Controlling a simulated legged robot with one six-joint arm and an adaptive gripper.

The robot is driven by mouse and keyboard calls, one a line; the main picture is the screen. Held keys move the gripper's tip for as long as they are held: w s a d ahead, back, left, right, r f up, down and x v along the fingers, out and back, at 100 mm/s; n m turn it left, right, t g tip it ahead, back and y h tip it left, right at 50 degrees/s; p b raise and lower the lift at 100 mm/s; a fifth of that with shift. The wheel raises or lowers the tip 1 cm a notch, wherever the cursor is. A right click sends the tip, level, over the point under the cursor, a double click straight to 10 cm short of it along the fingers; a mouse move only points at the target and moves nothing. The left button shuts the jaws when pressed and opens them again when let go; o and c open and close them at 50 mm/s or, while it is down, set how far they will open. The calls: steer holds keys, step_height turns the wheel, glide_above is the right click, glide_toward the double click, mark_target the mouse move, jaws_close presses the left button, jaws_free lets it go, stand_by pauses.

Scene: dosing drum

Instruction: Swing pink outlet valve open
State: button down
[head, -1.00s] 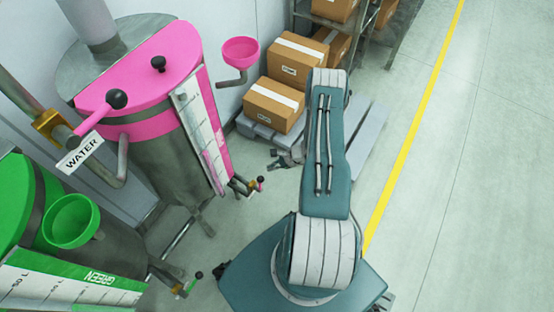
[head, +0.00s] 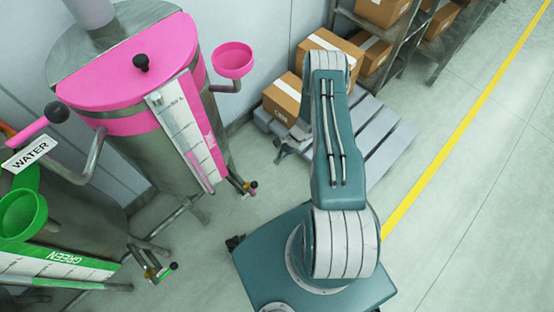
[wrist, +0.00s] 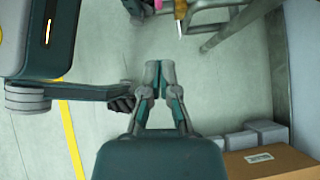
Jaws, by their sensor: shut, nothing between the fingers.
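The pink drum (head: 135,62), a steel drum with a pink half lid and a white level scale, stands at the left in the head view. Its small outlet valve (head: 241,186) is low on the drum, with a dark knob at its end. The valve's handle position is too small to tell. My gripper (head: 283,151) shows partly in the head view, left of my arm and near the pallet, apart from the valve. In the wrist view my gripper (wrist: 160,66) is shut and empty over bare floor. Small pink and dark parts appear at that view's top edge.
A green drum (head: 62,243) with its own valve (head: 158,272) stands at the lower left. A pink funnel (head: 233,60) juts from the pink drum. Cartons (head: 283,98) sit on a grey pallet (head: 385,150) beyond my arm. Shelving stands behind. Floor at right is clear.

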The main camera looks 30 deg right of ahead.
mark_target(254, 189)
steer(key=s+a+f, duration=0.1)
steer(key=a+f, duration=0.4)
steer(key=a, duration=0.3)
steer(key=shift+s, duration=0.35)
steer(key=shift+s+a+r, duration=0.15)
steer(key=shift+a+r, duration=0.05)
steer(key=shift+a, duration=0.25)
steer(key=shift+s+a+r, duration=0.1)
steer(key=shift+a+r, duration=0.05)
steer(key=shift+a, duration=0.3)
